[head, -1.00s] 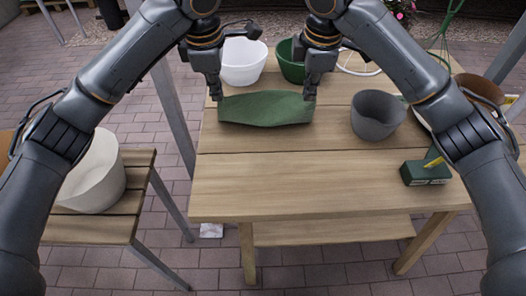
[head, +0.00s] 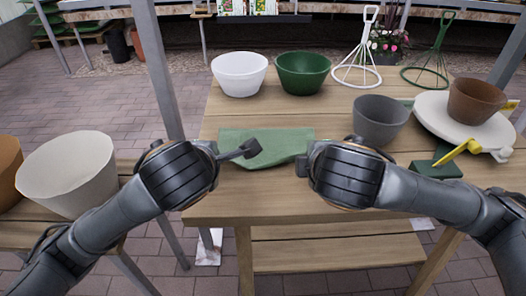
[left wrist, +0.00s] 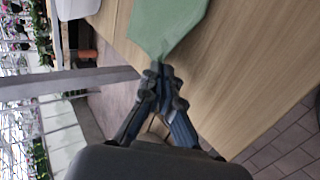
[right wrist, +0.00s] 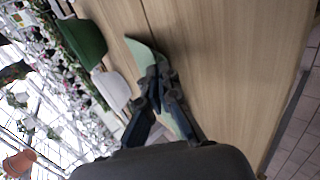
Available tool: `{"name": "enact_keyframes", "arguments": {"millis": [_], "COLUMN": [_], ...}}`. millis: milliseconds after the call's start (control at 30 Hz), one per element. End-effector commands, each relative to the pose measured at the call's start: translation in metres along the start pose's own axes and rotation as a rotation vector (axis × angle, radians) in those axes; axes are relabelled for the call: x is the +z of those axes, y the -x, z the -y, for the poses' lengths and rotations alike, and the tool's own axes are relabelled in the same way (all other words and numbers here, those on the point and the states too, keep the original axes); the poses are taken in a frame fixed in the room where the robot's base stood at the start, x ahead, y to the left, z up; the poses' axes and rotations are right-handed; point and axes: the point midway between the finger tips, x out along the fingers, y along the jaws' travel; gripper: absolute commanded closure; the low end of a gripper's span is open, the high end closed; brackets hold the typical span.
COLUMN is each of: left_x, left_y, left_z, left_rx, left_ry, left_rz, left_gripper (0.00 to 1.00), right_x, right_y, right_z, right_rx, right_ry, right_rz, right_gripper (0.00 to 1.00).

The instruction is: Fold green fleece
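The green fleece (head: 262,143) lies on the wooden table in the head view, flat with a straight far edge and a pointed near side.
White (head: 239,73) and green (head: 303,72) pots stand behind the fleece. Wire stands (head: 357,60) are behind. The front tabletop is mostly clear.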

Motion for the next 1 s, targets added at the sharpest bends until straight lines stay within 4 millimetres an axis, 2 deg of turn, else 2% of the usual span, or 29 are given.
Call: {"name": "enact_keyframes", "arguments": {"millis": [33,133,533,733,1000], "left_x": [0.0002,0.0002,-0.0002,-0.0003,-0.0003], "left_y": [-0.0020,-0.0024,-0.0018,-0.0019,-0.0020], "left_z": [0.0064,0.0096,0.0108,0.0107,0.0107], "left_rx": [0.016,0.047,0.071,0.071,0.070], "left_ry": [0.001,0.002,0.002,0.002,0.002], "left_rz": [0.002,0.003,0.001,0.001,0.001], "left_gripper": [1.00,1.00,1.00,0.60,0.58], "right_x": [-0.0002,-0.0001,-0.0003,-0.0002,-0.0003], "right_y": [-0.0018,-0.0023,-0.0017,-0.0018,-0.0019], "right_z": [0.0058,0.0093,0.0110,0.0109,0.0109], "right_rx": [0.018,0.047,0.070,0.070,0.069], "right_ry": [0.003,0.003,0.003,0.003,0.003], "right_rz": [-0.001,0.001,0.002,0.003,0.003], "right_gripper": [1.00,1.00,1.00,0.60,0.58]}}
